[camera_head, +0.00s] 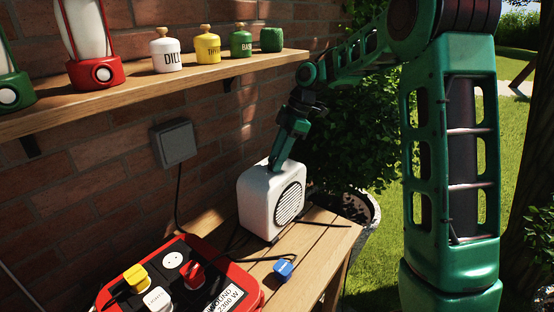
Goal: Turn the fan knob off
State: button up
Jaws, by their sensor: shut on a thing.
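The white fan heater (257,207) stands upright on the wooden table, its round slotted grille facing right and toward me. My gripper (277,166) points down onto the top of the heater, near its back edge. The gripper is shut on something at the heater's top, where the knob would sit. The knob itself is hidden by the fingers, so its setting cannot be seen.
A red power strip (247,297) with yellow, white and red plugs lies at the table's front left. A blue plug (283,269) lies beside it. Above, a wooden shelf (130,95) holds lanterns and herb jars. A potted bush stands behind the table.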

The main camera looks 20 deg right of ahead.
jog(key=shift+w+d+n+g, duration=0.1)
jog(key=shift+w+n+g, duration=0.15)
jog(key=shift+n, duration=0.65)
jog(key=o, duration=1.1)
jog(key=shift+f, duration=0.1)
jog(key=shift+c, duration=0.2)
jog(key=v, duration=1)
jog(key=shift+w+r, duration=0.15)
jog(key=shift+r, duration=0.2)
jog(key=shift+d, duration=0.15)
jog(key=shift+c, duration=0.2)
